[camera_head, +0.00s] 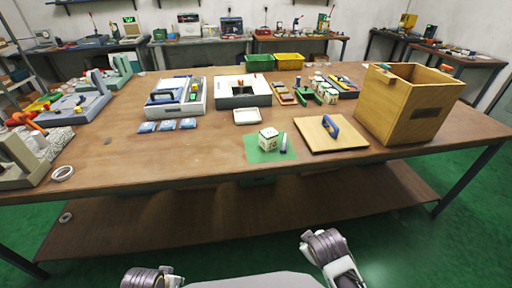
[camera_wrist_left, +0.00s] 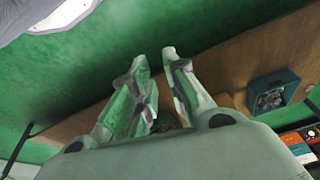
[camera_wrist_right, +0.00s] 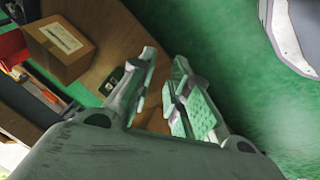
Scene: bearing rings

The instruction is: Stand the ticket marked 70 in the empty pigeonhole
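A small pale block with dark green marks on its front (camera_head: 269,140) sits on a green mat (camera_head: 254,157) near the bench's front edge. The marks may read 70, but they are too small to be sure. I cannot make out a separate ticket or an empty pigeonhole. My left gripper (camera_wrist_left: 155,58) is open and empty in the left wrist view, its fingertips a little apart. My right gripper (camera_wrist_right: 166,60) is likewise open and empty in the right wrist view. Both arms are low in front of the bench, well away from the block.
A wooden lidded-looking board with a blue handle (camera_head: 318,138) lies right of the mat, beside a tall wooden box (camera_head: 400,110). A white tray (camera_head: 247,117), several blue packets (camera_head: 168,125) and a white-and-dark case (camera_head: 243,99) stand behind. The front-left bench top is mostly clear.

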